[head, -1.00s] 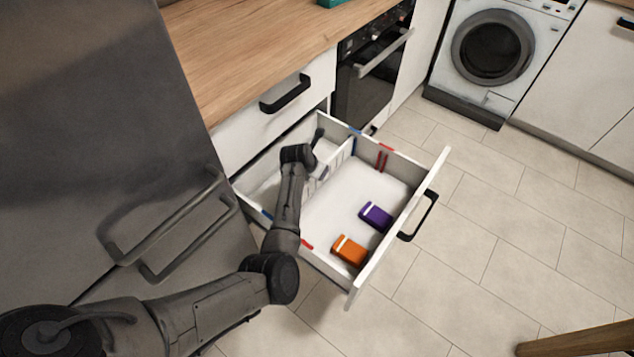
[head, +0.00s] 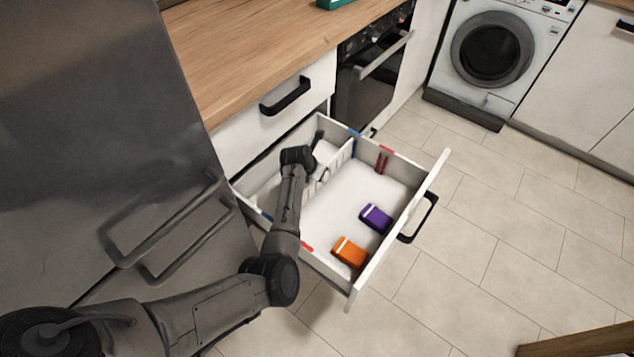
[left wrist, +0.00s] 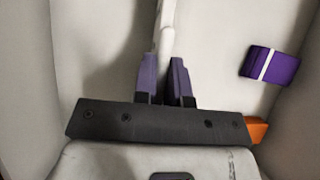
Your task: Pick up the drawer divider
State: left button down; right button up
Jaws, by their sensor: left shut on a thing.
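The drawer divider (head: 341,160) is a thin white slotted panel standing across the open drawer. It also shows edge-on in the left wrist view (left wrist: 166,22). My left gripper (left wrist: 165,72) is down inside the drawer, its two dark fingers shut on the divider, one on each side. In the head view my left arm hides part of the divider and most of the gripper. I cannot tell whether the divider's lower edge is clear of the drawer floor. My right gripper is not in view.
The white drawer (head: 404,222) is pulled out, with red and blue marks on its sides. A purple box (head: 376,217) and an orange box (head: 349,252) lie in its front part. A dark fridge (head: 110,130) stands close on the left.

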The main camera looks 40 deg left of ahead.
pick_arm(q)
notch_tip(320, 180, up, 20)
jog(key=p, duration=1.2)
jog(key=shift+p, duration=0.35)
